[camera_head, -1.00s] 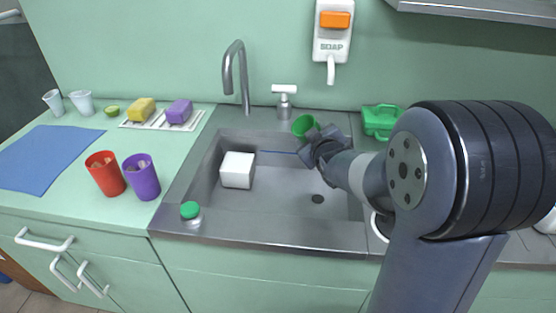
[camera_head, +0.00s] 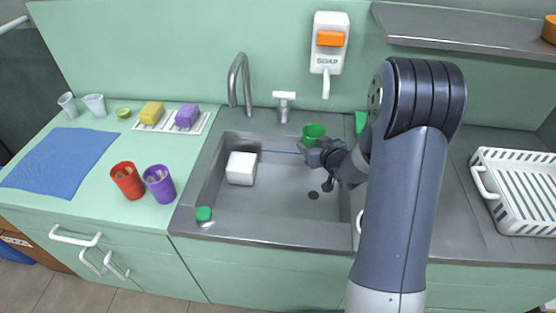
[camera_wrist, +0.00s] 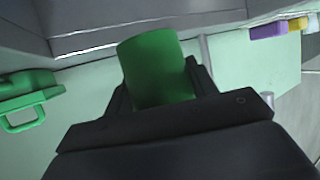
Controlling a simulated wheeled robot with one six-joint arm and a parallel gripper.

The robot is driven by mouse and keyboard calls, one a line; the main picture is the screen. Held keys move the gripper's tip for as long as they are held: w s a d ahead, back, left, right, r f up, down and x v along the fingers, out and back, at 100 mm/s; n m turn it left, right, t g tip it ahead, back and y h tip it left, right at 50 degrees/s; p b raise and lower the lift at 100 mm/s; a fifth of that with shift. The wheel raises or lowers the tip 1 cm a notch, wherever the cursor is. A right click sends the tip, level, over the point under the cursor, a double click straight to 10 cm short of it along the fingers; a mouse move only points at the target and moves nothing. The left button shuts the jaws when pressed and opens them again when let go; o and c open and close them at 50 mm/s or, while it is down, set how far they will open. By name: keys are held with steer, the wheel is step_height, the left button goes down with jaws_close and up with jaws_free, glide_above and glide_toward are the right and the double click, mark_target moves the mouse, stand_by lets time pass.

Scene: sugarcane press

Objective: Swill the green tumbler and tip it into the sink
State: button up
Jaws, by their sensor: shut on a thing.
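The green tumbler (camera_head: 313,131) is held over the back right part of the sink in the head view. My gripper (camera_head: 312,146) is shut on it. In the wrist view the green tumbler (camera_wrist: 156,68) sits between the fingers of my gripper (camera_wrist: 158,92), and its inside is not visible there. In the head view the tumbler looks upright, with its rim up. The steel sink (camera_head: 262,205) lies below, with a dark drain hole at its right. A grey curved faucet (camera_head: 240,82) stands behind the sink, to the left of the tumbler.
A white block (camera_head: 241,168) sits at the sink's left. A small green-capped item (camera_head: 204,215) is on the front rim. Red (camera_head: 127,180) and purple (camera_head: 159,184) tumblers stand on the left counter. A soap dispenser (camera_head: 328,45) hangs on the wall. A white dish rack (camera_head: 515,190) is at right.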

steer(key=shift+f+m, duration=0.1)
steer(key=shift+m, duration=0.2)
steer(key=shift+r+p, duration=1.05)
steer(key=shift+r, duration=0.5)
